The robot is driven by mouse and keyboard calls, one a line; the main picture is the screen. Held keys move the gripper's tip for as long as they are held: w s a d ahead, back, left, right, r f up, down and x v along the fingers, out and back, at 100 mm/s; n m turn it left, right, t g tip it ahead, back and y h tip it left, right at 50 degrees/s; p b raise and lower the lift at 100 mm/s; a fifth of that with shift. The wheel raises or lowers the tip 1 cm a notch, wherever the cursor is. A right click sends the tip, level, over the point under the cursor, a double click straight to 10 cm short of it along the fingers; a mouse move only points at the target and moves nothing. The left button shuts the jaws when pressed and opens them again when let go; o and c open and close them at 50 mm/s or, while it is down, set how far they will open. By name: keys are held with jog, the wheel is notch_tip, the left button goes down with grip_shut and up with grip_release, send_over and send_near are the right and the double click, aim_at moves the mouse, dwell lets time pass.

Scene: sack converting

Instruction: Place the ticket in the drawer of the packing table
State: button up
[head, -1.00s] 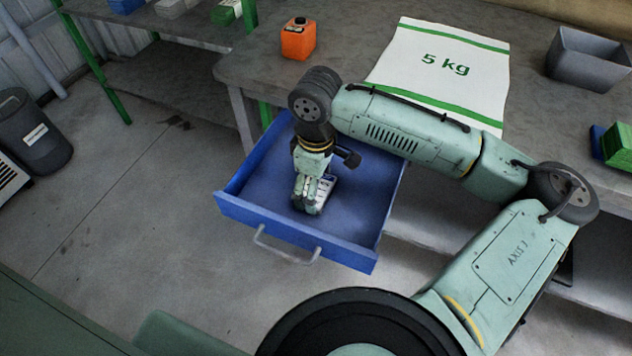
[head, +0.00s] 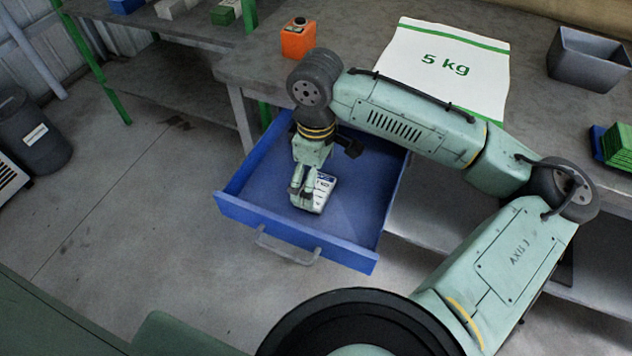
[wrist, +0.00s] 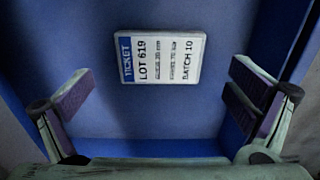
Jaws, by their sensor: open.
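The ticket (wrist: 161,58) is a white card with a blue end band and black print reading LOT 619 and BATCH 10. It lies flat on the floor of the open blue drawer (head: 350,205). In the head view the ticket (head: 324,190) is partly hidden by my gripper (head: 299,198). In the wrist view my gripper (wrist: 160,105) is open, with its fingers apart on both sides and nothing between them. The ticket shows beyond the fingertips, clear of them.
The packing table holds an orange container (head: 298,40), a sack marked 5 kg (head: 447,66) and a grey bin (head: 588,60). The drawer's front has a metal handle (head: 285,252). A dark waste bin (head: 35,130) stands on the floor at left. The drawer's right side is empty.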

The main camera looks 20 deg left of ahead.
aim_at(316, 189)
notch_tip(316, 189, up, 9)
dwell(0.3)
